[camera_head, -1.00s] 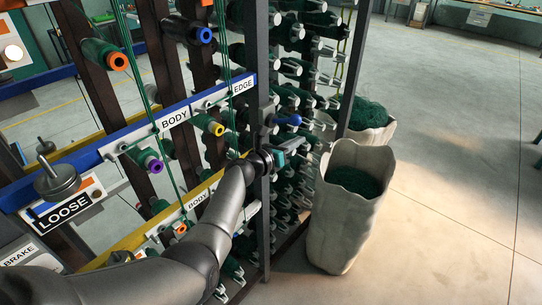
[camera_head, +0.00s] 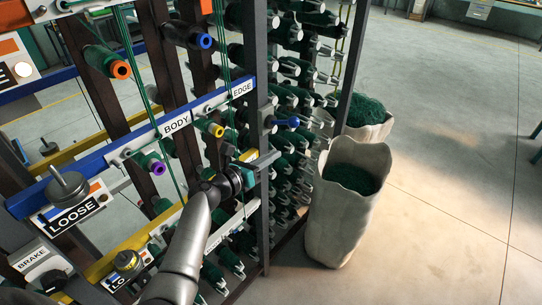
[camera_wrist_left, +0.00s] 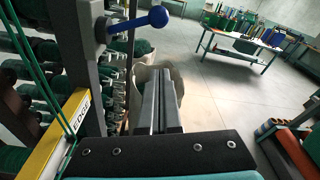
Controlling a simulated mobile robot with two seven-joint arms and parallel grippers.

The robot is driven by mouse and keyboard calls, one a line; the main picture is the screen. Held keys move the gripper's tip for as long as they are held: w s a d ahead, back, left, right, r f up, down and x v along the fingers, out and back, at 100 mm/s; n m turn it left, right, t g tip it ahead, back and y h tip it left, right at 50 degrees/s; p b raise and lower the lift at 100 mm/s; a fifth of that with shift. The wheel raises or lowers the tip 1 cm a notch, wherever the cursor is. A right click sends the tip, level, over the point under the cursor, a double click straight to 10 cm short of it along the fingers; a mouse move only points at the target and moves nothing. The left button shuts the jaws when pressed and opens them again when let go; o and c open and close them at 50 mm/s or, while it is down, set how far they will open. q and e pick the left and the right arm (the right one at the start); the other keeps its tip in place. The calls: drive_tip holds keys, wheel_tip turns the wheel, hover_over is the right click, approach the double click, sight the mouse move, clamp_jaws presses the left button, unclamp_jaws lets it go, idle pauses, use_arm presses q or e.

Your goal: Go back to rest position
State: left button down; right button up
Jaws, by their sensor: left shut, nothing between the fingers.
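My left gripper (camera_head: 267,158) is shut and empty. In the head view it is in front of the rack's dark upright post (camera_head: 263,220), below a blue-knobbed lever (camera_head: 289,122). Whether it touches the post I cannot tell. My right gripper is not in view.
The rack carries green spools, a blue rail (camera_head: 130,148) and a yellow rail (camera_head: 98,270) close to my left arm. A pale sack (camera_head: 335,225) of green netting stands right of the rack. Open floor (camera_head: 460,150) lies further right.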

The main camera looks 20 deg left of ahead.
use_arm(q)
drive_tip(key=s+d+f+m+g+y+b, duration=0.1)
drive_tip(key=s+f+m+g+b, duration=0.35)
drive_tip(key=f, duration=0.85)
drive_tip(key=s+d+f+m+g+y+b, duration=0.1)
drive_tip(key=s+f+m+b, duration=0.1)
drive_tip(key=s+f+m, duration=0.65)
drive_tip(key=s+f+m+g+y+b, duration=0.25)
drive_tip(key=s+f, duration=0.45)
drive_tip(key=f, duration=1.1)
drive_tip(key=s+f+m+g+b, duration=0.2)
drive_tip(key=s+f+m+b, duration=0.1)
drive_tip(key=s+f+m, duration=0.4)
drive_tip(key=s+f+m+g+y+b, duration=0.1)
drive_tip(key=s+f+m, duration=0.6)
drive_tip(key=s, duration=0.7)
drive_tip(key=s+f+m+g+b, duration=0.3)
drive_tip(key=s+f+m+b, duration=0.3)
drive_tip(key=s, duration=0.5)
drive_tip(key=shift+a+f+m+y, duration=0.4)
drive_tip(key=shift+f+m, duration=0.45)
drive_tip(key=shift+m, duration=0.2)
drive_tip(key=shift+s, duration=0.15)
